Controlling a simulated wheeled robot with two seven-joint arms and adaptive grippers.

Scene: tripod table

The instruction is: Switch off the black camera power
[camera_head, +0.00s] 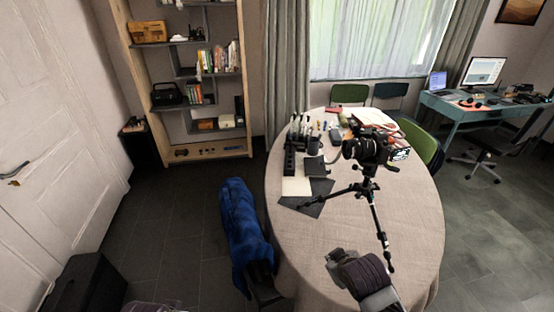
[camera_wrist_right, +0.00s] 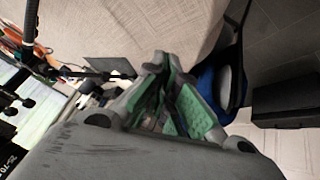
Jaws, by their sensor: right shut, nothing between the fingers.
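The black camera (camera_head: 368,146) is mounted on a small black tripod (camera_head: 369,190) on the round table. It stands upright, and its lens faces left. Its power switch is too small to make out. My right gripper (camera_head: 342,262) is low in the head view, over the near part of the table, in front of the tripod and apart from the camera. In the right wrist view the fingers of the right gripper (camera_wrist_right: 170,88) are together and hold nothing. Part of the tripod (camera_wrist_right: 32,45) shows at the left there. My left gripper is in neither view.
The round table (camera_head: 300,240) has a beige cloth. The cloth left of my right gripper is clear.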

